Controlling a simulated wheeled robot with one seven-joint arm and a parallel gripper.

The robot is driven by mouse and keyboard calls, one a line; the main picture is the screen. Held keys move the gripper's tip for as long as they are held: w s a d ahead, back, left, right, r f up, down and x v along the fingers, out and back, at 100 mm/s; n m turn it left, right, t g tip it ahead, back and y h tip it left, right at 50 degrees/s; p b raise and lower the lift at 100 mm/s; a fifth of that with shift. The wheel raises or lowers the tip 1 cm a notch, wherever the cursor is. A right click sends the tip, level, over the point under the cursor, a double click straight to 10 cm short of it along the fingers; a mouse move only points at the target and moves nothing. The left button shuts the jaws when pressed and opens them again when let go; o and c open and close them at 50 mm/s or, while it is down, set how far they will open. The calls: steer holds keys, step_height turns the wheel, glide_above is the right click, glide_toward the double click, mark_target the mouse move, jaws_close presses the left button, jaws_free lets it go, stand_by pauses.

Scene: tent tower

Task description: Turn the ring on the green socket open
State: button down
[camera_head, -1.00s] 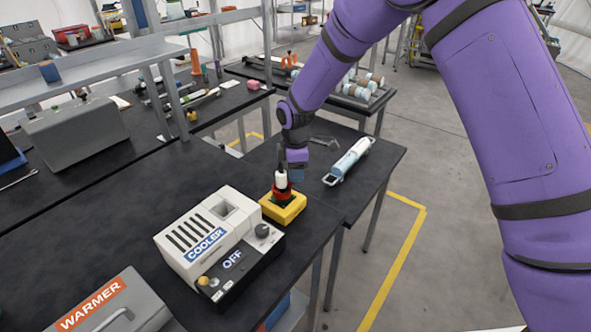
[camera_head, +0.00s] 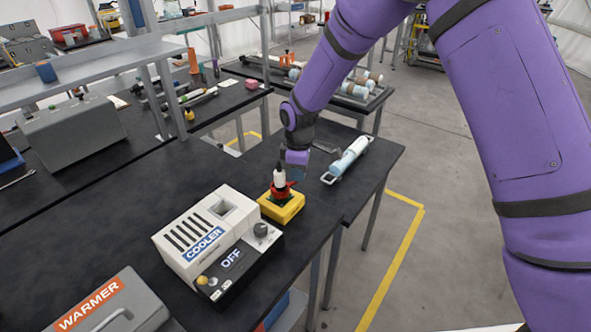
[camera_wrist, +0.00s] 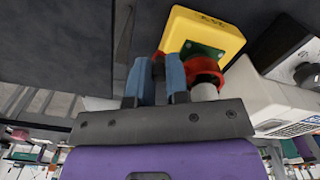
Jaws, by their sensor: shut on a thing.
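The yellow box (camera_head: 283,207) sits on the black table to the right of the cooler. The red ring (camera_head: 281,191) is on top of it, around the base of an upright white plug (camera_head: 279,178). In the wrist view, the ring (camera_wrist: 204,70) lies beside a green patch of the socket (camera_wrist: 203,50) on the yellow box (camera_wrist: 208,31). My gripper (camera_wrist: 158,68) has its blue fingers close together at the ring's side, shut on a part of the ring. The gripped part is mostly hidden between the fingers.
The white cooler (camera_head: 215,240), marked OFF, stands close at the left of the yellow box. A light blue cylinder with handles (camera_head: 348,160) lies behind to the right. A grey warmer (camera_head: 115,308) is at the front left. The table's right edge is near.

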steer(key=s+m, duration=0.7)
steer(key=m, duration=0.7)
steer(key=shift+a, duration=0.15)
steer(key=shift+s+m, duration=0.15)
steer(key=shift+m, duration=0.15)
steer(key=c, duration=1.1)
jaws_free()
step_height(320, 180, up, 11)
